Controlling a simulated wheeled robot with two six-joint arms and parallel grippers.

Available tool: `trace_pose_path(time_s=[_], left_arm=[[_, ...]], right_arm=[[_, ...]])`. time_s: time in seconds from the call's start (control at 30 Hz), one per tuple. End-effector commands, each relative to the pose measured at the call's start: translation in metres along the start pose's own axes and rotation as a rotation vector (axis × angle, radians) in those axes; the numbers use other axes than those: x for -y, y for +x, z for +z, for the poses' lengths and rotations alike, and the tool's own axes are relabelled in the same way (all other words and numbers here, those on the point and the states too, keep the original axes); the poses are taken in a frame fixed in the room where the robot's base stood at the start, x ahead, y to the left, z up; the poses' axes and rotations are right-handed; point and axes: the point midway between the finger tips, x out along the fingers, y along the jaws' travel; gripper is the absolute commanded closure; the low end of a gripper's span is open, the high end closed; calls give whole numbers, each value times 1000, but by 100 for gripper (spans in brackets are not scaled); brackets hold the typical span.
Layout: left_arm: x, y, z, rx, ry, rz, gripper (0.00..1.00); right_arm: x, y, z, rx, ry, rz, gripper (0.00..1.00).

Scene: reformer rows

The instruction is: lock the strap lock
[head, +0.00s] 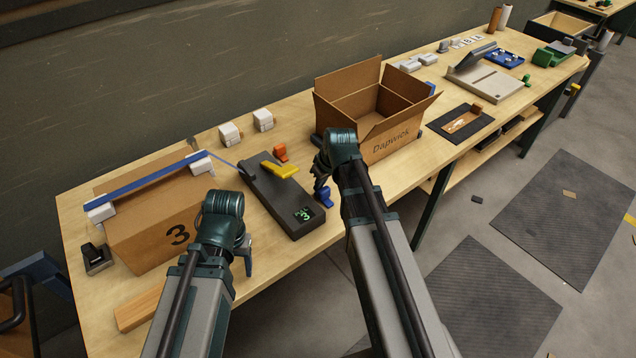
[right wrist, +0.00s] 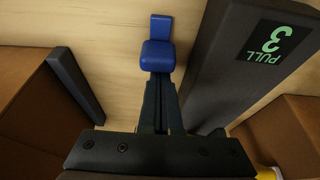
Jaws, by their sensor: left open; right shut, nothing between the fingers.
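A black strap device (head: 292,205) with a "PULL 3" display lies on the table, also in the right wrist view (right wrist: 235,75). A yellow lever (head: 281,169) sits on its top. An orange tab (head: 280,153) is at its far right side, and a blue tab (head: 326,198) at its near right side. A blue strap (head: 150,180) runs over box 3 to the device. My right gripper (head: 320,183) is shut and empty; its fingertips meet the blue tab (right wrist: 158,55) in the right wrist view, contact unclear. My left gripper (head: 247,262) is open, left of the device; its fingers are partly hidden.
Carton 3 (head: 140,230) with white corner guards stands left of the device. An open Dapwick box (head: 390,147) stands right of my right gripper. White blocks (head: 229,133) lie behind. A wooden bar (head: 140,308) lies at the near left edge.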

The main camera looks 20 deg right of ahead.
Motion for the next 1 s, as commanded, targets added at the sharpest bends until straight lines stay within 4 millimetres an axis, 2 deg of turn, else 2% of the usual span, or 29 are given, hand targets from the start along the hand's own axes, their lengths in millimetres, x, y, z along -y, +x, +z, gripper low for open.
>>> trace_pose_path(time_s=[0.03, 0.17, 0.43, 0.5, 0.8, 1.0], left_arm=[[0, 1, 0, 0, 0, 0, 36], [0, 1, 0, 0, 0, 0, 36], [0, 1, 0, 0, 0, 0, 36], [2, -18, 1, 0, 0, 0, 36], [6, -64, 4, 0, 0, 0, 36], [8, -89, 5, 0, 0, 0, 36]], right_arm=[[1, 0, 4, 12, 0, -1, 100], [0, 2, -2, 10, -1, -1, 100], [-3, 15, -39, 3, 0, 0, 100], [-1, -7, -35, 3, 3, 1, 100], [-1, -56, -36, 1, 1, 1, 100], [-1, -82, -36, 1, 2, 1, 100]])
